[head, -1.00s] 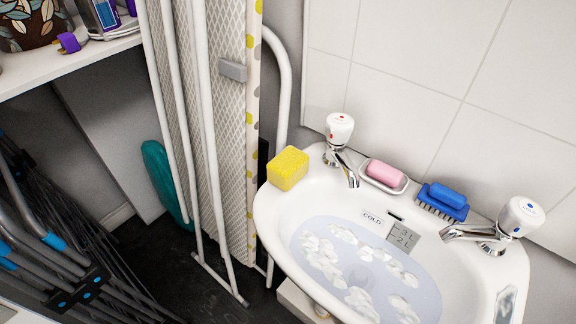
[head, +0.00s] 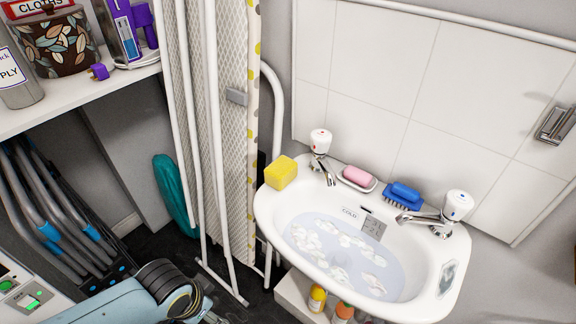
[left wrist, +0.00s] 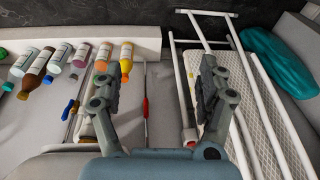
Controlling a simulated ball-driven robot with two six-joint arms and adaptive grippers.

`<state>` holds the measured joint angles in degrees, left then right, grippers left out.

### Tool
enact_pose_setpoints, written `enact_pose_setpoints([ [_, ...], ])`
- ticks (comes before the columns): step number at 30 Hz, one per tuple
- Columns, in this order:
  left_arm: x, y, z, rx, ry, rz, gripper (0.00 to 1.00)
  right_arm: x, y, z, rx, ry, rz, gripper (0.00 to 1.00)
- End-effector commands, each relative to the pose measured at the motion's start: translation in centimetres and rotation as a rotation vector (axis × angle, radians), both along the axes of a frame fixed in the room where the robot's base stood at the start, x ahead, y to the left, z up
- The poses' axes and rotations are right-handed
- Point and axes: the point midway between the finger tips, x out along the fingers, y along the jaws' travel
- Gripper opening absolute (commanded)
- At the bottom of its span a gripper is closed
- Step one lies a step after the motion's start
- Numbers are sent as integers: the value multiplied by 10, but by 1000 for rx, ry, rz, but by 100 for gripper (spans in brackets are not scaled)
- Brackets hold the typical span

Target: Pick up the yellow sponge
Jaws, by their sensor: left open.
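The yellow sponge (head: 281,172) sits on the left back corner of the white sink (head: 262,207), left of the red-marked tap (head: 320,143), in the head view. Nothing covers it. My left gripper (left wrist: 157,82) is open and empty in the left wrist view, its two dark fingers wide apart. The sponge does not show in that view. In the head view only part of my left arm shows at the bottom left, well below and left of the sponge. My right gripper is in neither view.
A pink soap (head: 357,175) in a dish and a blue brush (head: 402,196) lie along the sink's back rim. The folded ironing board (head: 232,130) and white rack poles stand left of the sink. Several bottles (left wrist: 60,58) show in the left wrist view.

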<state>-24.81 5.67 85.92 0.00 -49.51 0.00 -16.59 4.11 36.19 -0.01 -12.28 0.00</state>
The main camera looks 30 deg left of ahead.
Motion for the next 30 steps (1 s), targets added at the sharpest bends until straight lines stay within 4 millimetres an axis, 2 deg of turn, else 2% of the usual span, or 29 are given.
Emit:
enact_pose_setpoints([
  [1, 12, -2, 34, 1, -18, -3, 75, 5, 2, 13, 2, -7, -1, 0],
  [3, 22, -4, 67, 2, -29, -7, 75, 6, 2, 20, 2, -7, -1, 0],
  [14, 55, -15, 210, -2, -84, -24, 75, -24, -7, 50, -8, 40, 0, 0],
  [17, 68, -17, 253, -8, -105, -33, 75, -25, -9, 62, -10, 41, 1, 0],
  [19, 85, -18, 279, -16, -124, -43, 75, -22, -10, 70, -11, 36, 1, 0],
  [23, 120, -16, 288, -33, -141, -56, 75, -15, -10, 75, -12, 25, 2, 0],
  [30, 191, -4, 279, -65, -169, -58, 75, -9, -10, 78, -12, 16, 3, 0],
])
